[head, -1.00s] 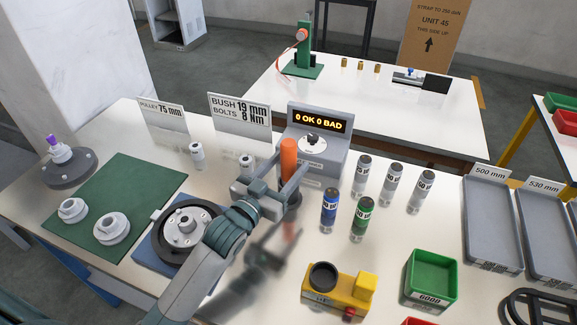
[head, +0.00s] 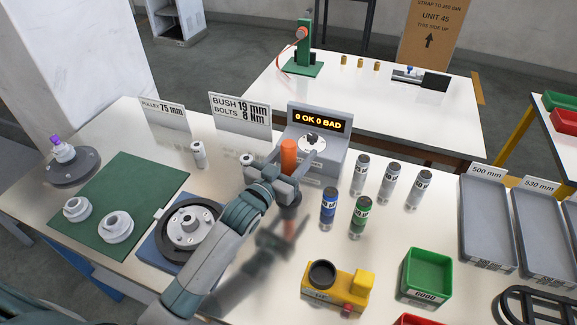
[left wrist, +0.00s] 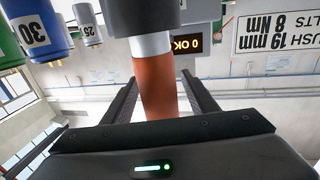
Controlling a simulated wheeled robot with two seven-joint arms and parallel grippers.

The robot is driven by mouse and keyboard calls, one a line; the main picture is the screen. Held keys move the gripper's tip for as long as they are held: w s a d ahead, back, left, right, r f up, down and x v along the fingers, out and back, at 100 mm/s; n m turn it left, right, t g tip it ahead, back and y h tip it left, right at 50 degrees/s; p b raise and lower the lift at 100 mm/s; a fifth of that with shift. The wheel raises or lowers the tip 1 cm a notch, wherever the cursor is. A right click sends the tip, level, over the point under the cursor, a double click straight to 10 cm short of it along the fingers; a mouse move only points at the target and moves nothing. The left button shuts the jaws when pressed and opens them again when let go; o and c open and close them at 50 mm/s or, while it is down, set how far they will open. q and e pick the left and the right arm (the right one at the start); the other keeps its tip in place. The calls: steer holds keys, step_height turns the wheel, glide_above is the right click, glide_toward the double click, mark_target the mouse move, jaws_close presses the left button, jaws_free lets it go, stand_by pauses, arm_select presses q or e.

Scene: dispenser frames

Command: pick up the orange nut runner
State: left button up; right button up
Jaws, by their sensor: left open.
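The orange nut runner (head: 289,156) stands upright on the white table, in front of the display box. In the left wrist view, its orange grip (left wrist: 157,85) is between my two fingers, below a silver band and a dark part. My left gripper (head: 297,157) is open around it, with one finger on each side. Gaps show between the grip and both fingers in the wrist view. The gripper hides the runner's lower part in the head view. My right gripper is out of view.
The display box (head: 319,123) reads "0 OK 0 BAD" just behind. Blue (head: 328,207) and green (head: 361,217) cylinders stand close to the right, with several grey ones behind.

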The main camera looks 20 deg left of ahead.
arm_select(q)
steer(key=c, duration=1.2)
steer(key=shift+c, duration=0.2)
steer(key=shift+r, duration=0.2)
step_height(320, 180, up, 10)
steer(key=b, duration=0.1)
steer(key=shift+b, duration=0.4)
steer(key=shift+a+f, duration=0.1)
